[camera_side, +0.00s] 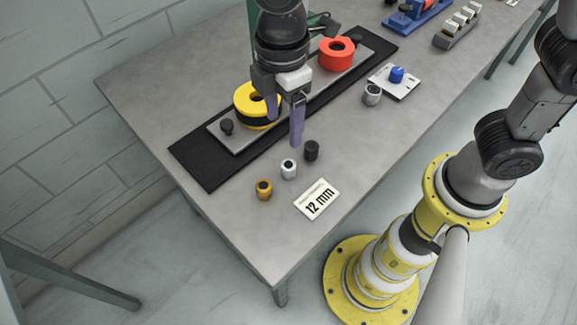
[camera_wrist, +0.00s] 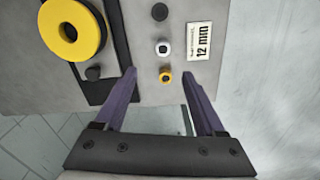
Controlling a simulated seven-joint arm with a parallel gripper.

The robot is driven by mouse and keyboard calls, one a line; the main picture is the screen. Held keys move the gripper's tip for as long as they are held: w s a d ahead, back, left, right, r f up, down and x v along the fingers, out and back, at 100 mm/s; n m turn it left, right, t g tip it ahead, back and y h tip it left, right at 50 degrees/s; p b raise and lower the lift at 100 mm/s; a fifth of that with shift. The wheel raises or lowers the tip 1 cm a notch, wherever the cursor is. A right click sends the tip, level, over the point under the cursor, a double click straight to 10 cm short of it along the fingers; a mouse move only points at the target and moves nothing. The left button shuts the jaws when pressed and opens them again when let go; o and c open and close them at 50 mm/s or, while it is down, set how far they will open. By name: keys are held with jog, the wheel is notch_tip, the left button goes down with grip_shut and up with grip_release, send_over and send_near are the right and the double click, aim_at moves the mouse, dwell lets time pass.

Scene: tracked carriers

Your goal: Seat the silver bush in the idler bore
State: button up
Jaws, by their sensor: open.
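A pale silver-white bush (camera_side: 289,169) with a dark bore stands on the table between a brass-coloured bush (camera_side: 264,189) and a black bush (camera_side: 312,150); it also shows in the wrist view (camera_wrist: 163,47). A greyer bush (camera_side: 373,94) stands farther back, by a white plate. A yellow wheel (camera_side: 244,95) and a red wheel (camera_side: 331,60), each with a central hole, sit on a grey bar; which is the idler is not marked. My gripper (camera_side: 284,130) is open and empty above the table, beside the yellow wheel; its fingers (camera_wrist: 158,74) point towards the bush row.
The bar (camera_side: 222,133) has a dark knob (camera_side: 227,125) and lies on a black mat (camera_side: 200,170). A "12 mm" card (camera_side: 317,199) lies near the front edge. The white plate (camera_side: 407,86) bears a blue knob (camera_side: 397,74). A block of pale pieces (camera_side: 443,40) stands farther back.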

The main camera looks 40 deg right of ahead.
send_over(289, 164)
jog(key=f, duration=0.6)
jog(key=shift+w+a+f, duration=0.2)
jog(key=shift+w, duration=0.1)
jog(key=shift+s+d+f, duration=0.15)
jog(key=shift+s+f, duration=0.05)
jog(key=shift+f, duration=1.15)
jog(key=shift+s+d+f, duration=0.1)
jog(key=shift+s+f, duration=0.05)
jog(key=shift+f, duration=1.2)
grip_shut()
